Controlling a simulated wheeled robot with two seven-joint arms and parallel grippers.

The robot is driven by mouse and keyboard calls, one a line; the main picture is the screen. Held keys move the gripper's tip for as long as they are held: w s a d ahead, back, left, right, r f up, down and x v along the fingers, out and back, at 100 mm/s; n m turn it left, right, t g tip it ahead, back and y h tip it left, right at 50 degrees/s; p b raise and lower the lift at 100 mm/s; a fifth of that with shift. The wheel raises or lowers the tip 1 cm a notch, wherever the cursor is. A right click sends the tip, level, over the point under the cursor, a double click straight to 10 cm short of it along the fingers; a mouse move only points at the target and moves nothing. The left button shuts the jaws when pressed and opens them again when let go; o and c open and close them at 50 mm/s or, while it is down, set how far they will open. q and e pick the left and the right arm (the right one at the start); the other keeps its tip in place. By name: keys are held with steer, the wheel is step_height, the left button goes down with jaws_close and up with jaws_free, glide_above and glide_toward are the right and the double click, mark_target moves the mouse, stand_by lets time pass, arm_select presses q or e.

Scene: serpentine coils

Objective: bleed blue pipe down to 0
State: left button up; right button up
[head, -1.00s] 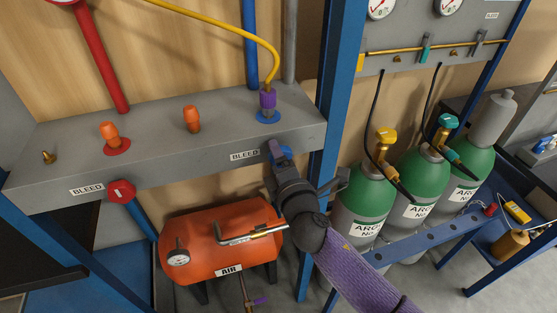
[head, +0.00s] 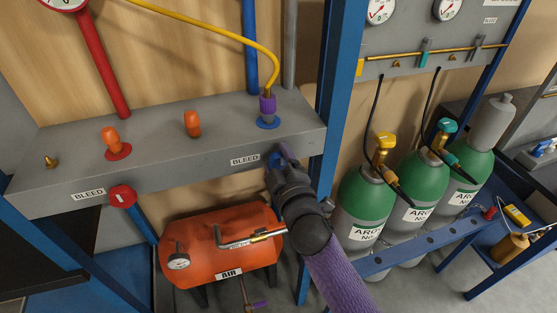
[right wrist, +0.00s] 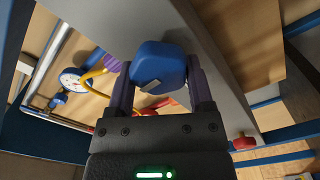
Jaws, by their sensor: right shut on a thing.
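The blue pipe (head: 250,45) runs down the back wall to the grey ledge. A blue bleed knob (right wrist: 158,66) shows between the fingers in the right wrist view. My right gripper (head: 281,154) is at the front face of the ledge, right of a BLEED label (head: 245,160), and is shut on the blue knob. In the right wrist view its fingers (right wrist: 160,85) sit on both sides of the knob. A round white gauge (right wrist: 74,80) shows at the left there; its reading is too small to tell. My left gripper is not in view.
A red bleed knob (head: 123,196) sits at the ledge's left, below the red pipe (head: 103,70). An orange air tank (head: 205,250) lies below the ledge. A blue frame post (head: 340,95) and several green argon cylinders (head: 365,195) stand close on the right.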

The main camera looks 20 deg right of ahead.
steer(key=shift+m, duration=0.4)
steer(key=o, duration=1.3)
steer(key=shift+c, duration=0.2)
steer(key=s, duration=1)
steer(key=shift+d, duration=0.2)
